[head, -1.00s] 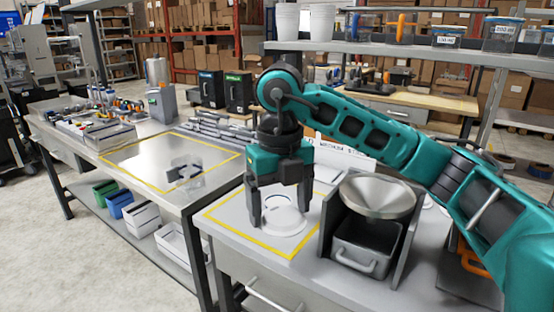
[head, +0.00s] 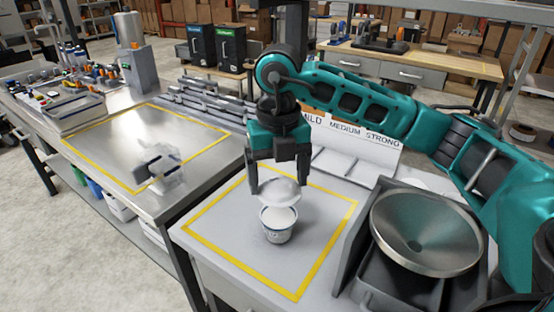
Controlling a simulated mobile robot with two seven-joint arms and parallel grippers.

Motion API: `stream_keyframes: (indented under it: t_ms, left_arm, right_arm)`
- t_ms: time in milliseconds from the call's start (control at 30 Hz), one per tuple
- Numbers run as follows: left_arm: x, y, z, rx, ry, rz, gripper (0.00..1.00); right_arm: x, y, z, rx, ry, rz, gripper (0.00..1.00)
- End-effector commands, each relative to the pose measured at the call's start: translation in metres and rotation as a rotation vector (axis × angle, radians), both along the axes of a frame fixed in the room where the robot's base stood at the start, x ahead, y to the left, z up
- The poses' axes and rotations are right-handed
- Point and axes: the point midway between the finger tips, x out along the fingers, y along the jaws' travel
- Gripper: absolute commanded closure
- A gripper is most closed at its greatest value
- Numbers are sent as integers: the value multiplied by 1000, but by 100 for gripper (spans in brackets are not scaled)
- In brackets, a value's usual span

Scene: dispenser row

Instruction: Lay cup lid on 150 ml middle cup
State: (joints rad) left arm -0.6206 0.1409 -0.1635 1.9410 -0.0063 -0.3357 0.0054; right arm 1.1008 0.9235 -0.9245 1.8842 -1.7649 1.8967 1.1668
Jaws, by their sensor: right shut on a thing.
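My right gripper (head: 279,190) is shut on a white round cup lid (head: 280,187), which it holds tilted just above a white cup (head: 277,228). The cup stands upright inside the yellow-outlined square on the light table (head: 230,232). The lid overlaps the cup's far rim in the picture; I cannot tell whether they touch. Markings on the cup's side are too small to read. My left gripper is not in view.
A metal funnel (head: 425,228) on a dark stand is right of the cup. A sign reading mild, medium, strong (head: 350,140) stands behind. A clear holder (head: 157,165) sits on the left table, within yellow tape.

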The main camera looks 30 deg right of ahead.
Motion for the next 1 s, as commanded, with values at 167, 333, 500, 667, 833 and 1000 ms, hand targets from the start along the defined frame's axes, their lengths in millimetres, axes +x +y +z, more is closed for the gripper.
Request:
stream_keyframes:
  t_ms: [167, 333, 500, 667, 833, 1000]
  left_arm:
    - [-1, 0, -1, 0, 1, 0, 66]
    - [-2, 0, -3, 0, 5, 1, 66]
    - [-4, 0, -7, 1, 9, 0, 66]
    - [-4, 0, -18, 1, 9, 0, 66]
    - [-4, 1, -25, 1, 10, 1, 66]
    - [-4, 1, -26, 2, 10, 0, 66]
  right_arm:
    - [-1, 0, -7, 0, 1, 2, 43]
    - [-1, 0, -13, 0, 0, 2, 43]
    - [-1, 0, -26, -1, 1, 2, 43]
    - [-1, 0, -42, 0, 0, 2, 43]
    - [-1, 0, -52, 0, -1, 2, 43]
    - [-1, 0, -54, 1, -1, 1, 43]
